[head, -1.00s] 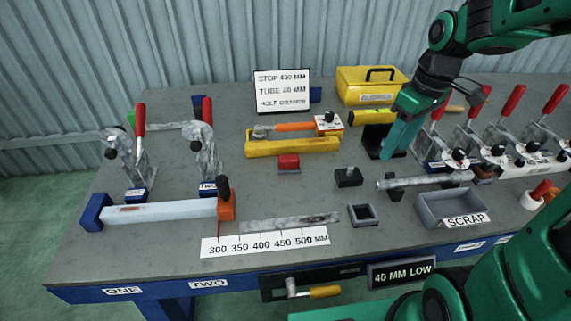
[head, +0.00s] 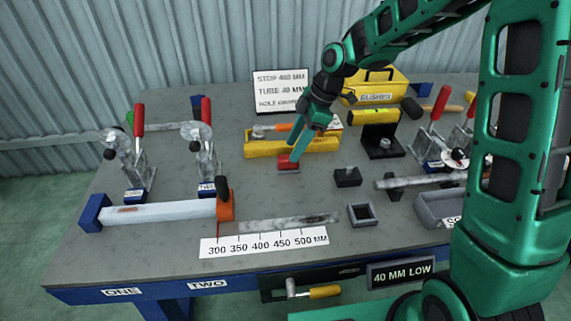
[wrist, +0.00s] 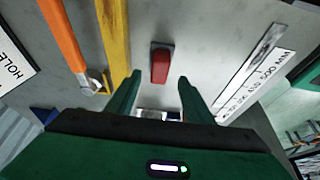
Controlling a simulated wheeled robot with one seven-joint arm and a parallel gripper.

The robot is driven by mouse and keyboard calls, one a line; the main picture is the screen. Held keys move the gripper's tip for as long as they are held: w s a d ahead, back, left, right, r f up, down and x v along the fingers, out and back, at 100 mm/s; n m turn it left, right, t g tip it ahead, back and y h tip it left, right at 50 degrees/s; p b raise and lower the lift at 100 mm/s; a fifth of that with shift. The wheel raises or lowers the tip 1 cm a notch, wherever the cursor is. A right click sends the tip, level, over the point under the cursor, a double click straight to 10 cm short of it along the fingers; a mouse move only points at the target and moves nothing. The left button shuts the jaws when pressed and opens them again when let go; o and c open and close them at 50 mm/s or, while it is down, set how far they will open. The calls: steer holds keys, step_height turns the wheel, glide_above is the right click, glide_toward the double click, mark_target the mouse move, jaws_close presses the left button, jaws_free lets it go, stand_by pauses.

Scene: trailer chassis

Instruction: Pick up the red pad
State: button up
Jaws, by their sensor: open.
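The red pad (head: 287,162) is a small red block on a grey base, standing on the grey bench in front of the yellow holder. In the wrist view the red pad (wrist: 160,63) lies ahead of the fingertips, roughly midway between them. My gripper (head: 298,148) is open, just above and slightly right of the pad in the head view. In the wrist view my gripper (wrist: 159,80) shows two green fingers spread apart with nothing between them. I cannot tell the exact height above the pad.
The yellow holder (head: 262,149) with an orange-handled tool is close behind the pad. A small black block (head: 347,177) stands to the right. A steel bar (head: 280,223) and the white scale (head: 264,244) lie in front. Toggle clamps (head: 204,160) stand to the left.

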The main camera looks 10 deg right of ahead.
mark_target(288, 157)
steer(key=shift+x, duration=2.85)
steer(key=shift+w+d, duration=0.1)
steer(key=shift+w, duration=0.05)
steer(key=c, duration=1)
